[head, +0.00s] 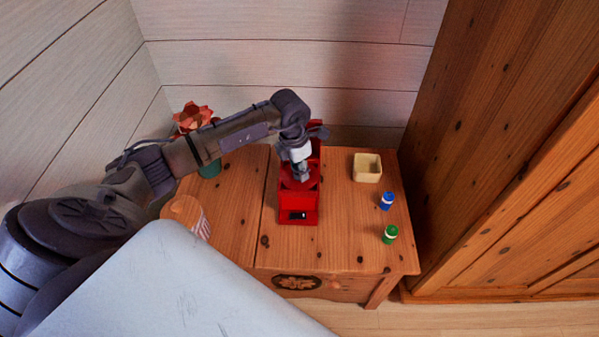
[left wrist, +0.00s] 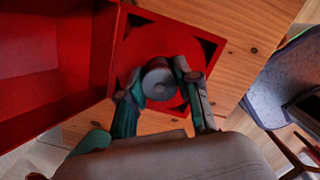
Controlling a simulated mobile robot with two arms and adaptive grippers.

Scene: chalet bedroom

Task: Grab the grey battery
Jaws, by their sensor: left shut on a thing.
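The grey battery (left wrist: 158,82) shows as a round grey end between the two fingers of my left gripper (left wrist: 153,80) in the left wrist view. The fingers are closed on its sides. Behind it is a red surface with dark triangular corners, part of a red device (head: 298,211) on the wooden table. In the head view my left gripper (head: 300,174) points down at the red device, and the battery is too hidden to make out there. I cannot tell whether the battery touches the red surface. My right gripper is not in view.
A wooden wardrobe (head: 500,140) bounds the right.

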